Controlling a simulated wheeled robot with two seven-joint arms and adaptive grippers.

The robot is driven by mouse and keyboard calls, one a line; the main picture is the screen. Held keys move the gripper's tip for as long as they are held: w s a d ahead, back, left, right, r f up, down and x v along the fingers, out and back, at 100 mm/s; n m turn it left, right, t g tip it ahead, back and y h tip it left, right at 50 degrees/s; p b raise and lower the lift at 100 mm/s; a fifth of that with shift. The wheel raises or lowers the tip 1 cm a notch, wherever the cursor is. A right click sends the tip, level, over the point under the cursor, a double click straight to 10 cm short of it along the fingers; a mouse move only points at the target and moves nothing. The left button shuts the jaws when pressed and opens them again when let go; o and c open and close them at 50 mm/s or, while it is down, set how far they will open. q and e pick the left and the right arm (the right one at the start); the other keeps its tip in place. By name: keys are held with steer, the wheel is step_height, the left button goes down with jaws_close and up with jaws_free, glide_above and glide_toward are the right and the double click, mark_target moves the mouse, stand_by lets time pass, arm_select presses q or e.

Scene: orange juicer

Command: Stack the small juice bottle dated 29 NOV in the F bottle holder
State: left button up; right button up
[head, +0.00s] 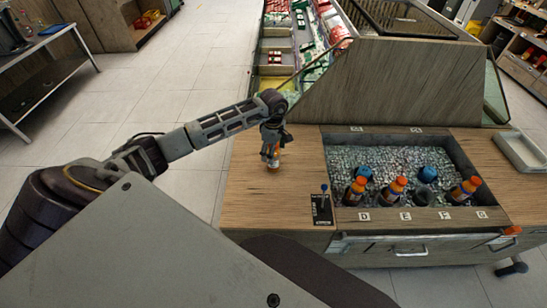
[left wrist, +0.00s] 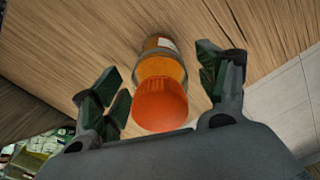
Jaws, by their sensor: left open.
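A small orange juice bottle (head: 273,163) stands on the left part of the wooden counter. In the left wrist view its orange cap (left wrist: 160,106) and body lie between my fingers; its date is not readable. My left gripper (head: 271,140) is over the bottle, with its fingers (left wrist: 160,95) open on either side and gaps visible. The F label (head: 444,215) is on the front rim of the sunken bin. A dark round holder (head: 424,196) sits near it in the bin and appears to have no bottle. My right gripper is not in view.
Orange-capped bottles stand in the bin by D (head: 355,190), E (head: 393,190) and G (head: 465,190). Blue round holders (head: 363,171) show behind them. A pale tray (head: 522,150) lies at right.

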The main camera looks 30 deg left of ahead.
arm_select(q)
steer(key=shift+f, duration=1)
steer(key=c, duration=1.3)
steer(key=shift+c, duration=0.6)
steer(key=shift+r, duration=0.15)
